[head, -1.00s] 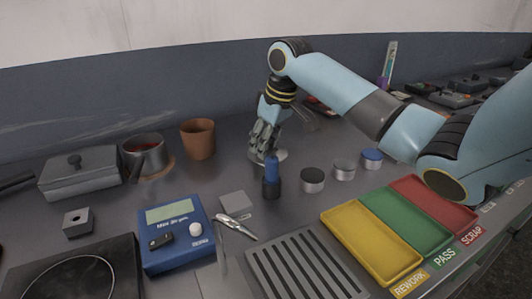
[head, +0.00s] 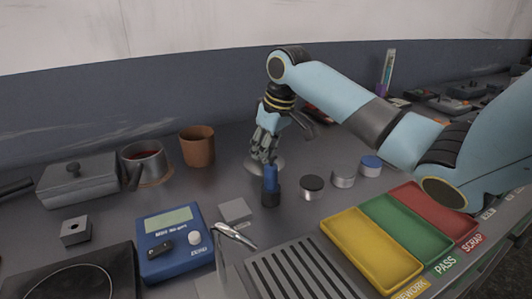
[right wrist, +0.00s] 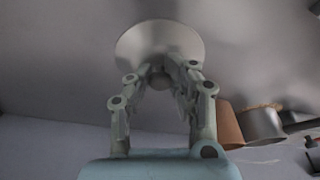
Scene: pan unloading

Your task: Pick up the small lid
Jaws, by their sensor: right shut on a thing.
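The small lid, a pale grey round disc, shows in the right wrist view (right wrist: 160,38) just beyond the fingertips. In the head view the lid (head: 253,165) is partly hidden behind my right gripper and a blue-topped bottle. My right gripper (head: 267,159) points down, with its fingertips at the lid's middle. In the right wrist view the gripper (right wrist: 160,78) has its fingers closed together on the lid's centre. The head view does not show clearly whether the lid touches the table. My left gripper is not in view.
The blue-topped bottle (head: 270,187) stands close in front of the lid. Several small round containers, including a black-topped one (head: 312,187), stand to the right. A brown cup (head: 197,147) and a grey pan (head: 145,162) stand left. A yellow tray (head: 370,253) lies in front.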

